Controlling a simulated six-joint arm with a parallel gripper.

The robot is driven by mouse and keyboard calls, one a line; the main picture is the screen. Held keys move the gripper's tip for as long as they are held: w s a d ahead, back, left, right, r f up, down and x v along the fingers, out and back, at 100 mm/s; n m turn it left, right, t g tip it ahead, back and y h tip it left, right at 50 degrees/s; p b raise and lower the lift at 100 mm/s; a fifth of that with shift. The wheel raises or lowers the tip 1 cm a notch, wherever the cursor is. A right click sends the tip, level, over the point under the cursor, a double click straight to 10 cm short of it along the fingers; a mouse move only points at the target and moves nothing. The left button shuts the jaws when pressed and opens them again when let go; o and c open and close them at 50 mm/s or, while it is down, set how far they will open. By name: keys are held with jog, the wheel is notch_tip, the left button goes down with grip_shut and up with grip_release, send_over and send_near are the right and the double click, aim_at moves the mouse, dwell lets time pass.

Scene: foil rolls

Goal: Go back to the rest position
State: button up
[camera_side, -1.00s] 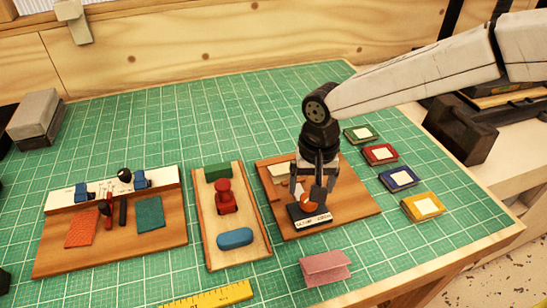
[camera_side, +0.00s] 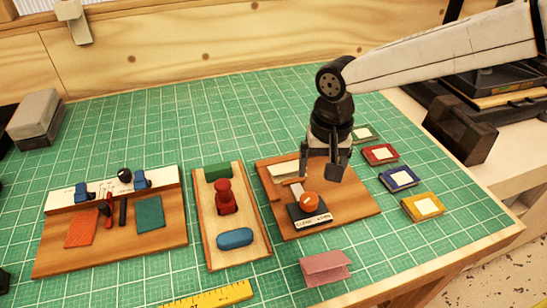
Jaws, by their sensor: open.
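My gripper (camera_side: 324,175) is open and empty in the side view. It hangs pointing down above the right wooden board (camera_side: 352,207). On that board, below and left of the fingers, stands a dark block with an orange round top (camera_side: 309,201) and a white label (camera_side: 313,219). The fingers appear clear of the orange top. A pale piece (camera_side: 284,171) lies at the board's back left, partly hidden by a finger.
A tray (camera_side: 206,225) with green, red and blue pieces stands left of the board. Another board (camera_side: 60,257) with tools and coloured patches is farther left. Several coloured squares (camera_side: 399,178) lie right. A pink folded piece (camera_side: 325,267) and yellow ruler (camera_side: 208,296) are in front.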

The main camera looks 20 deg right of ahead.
jog(key=s+d+f+n, duration=0.1)
jog(key=s+d, duration=0.3)
jog(key=d, duration=0.4)
jog(key=s+d+f+n+t, duration=0.1)
jog(key=s+d, duration=0.3)
jog(key=d, duration=0.5)
jog(key=s+d+f+n+t, duration=0.1)
jog(key=s+d+f, duration=0.1)
jog(key=s+d, duration=0.3)
jog(key=shift+d+f, duration=0.15)
jog(key=shift+d, duration=0.8)
jog(key=shift+d+f, duration=0.15)
jog(key=shift+d, duration=0.75)
